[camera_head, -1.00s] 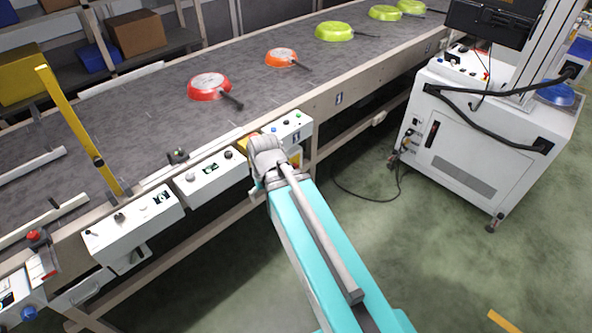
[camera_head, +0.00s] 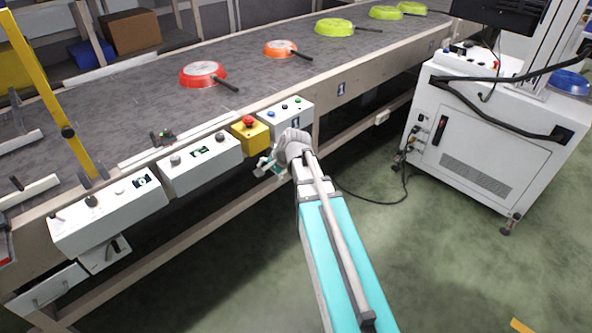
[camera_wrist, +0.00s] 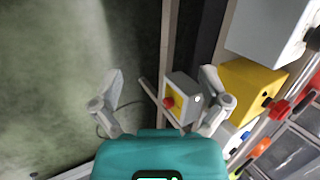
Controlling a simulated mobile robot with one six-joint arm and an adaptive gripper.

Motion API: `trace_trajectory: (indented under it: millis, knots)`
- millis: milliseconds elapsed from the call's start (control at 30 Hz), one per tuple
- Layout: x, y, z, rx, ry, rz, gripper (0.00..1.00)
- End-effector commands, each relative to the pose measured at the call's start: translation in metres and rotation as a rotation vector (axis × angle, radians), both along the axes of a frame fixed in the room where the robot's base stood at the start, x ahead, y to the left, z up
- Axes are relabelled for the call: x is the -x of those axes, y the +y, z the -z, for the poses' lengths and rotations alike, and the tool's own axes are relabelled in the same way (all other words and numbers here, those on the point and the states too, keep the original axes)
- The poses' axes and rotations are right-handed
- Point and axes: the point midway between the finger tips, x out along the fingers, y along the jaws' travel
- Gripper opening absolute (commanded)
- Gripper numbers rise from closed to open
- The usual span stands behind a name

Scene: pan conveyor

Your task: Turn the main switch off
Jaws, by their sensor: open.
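The switch box (camera_wrist: 182,92), a grey box with a yellow plate and a red knob (camera_wrist: 169,102), is seen in the wrist view between my two fingers, some way beyond them. I take this knob for the main switch; its setting is too small to read. In the head view the box is not visible, probably hidden behind the arm's end. My gripper (camera_wrist: 161,78) is open and empty, with its fingers wide apart. In the head view my gripper (camera_head: 268,164) hangs in front of the conveyor's side, below the control boxes.
A yellow box with a red button (camera_head: 249,121) stands beside white control boxes (camera_head: 203,161) along the conveyor edge. Pans, including a red one (camera_head: 203,74), lie on the belt (camera_head: 130,105). A white cabinet (camera_head: 470,155) with cables stands at right. Floor in front is clear.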

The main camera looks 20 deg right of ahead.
Motion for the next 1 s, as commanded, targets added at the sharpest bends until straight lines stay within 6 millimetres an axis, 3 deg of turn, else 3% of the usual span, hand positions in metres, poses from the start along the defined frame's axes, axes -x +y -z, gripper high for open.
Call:
trace_trajectory:
  millis: [33,100,567,1000]
  knots:
    - [-0.010,-0.008,0.018,-0.032,-0.006,0.050,0.96]
    - [-0.019,-0.017,0.028,-0.081,-0.014,0.120,0.96]
    - [-0.078,-0.088,0.090,-0.439,-0.052,0.570,0.96]
    - [-0.121,-0.176,0.144,-0.835,-0.071,0.965,0.96]
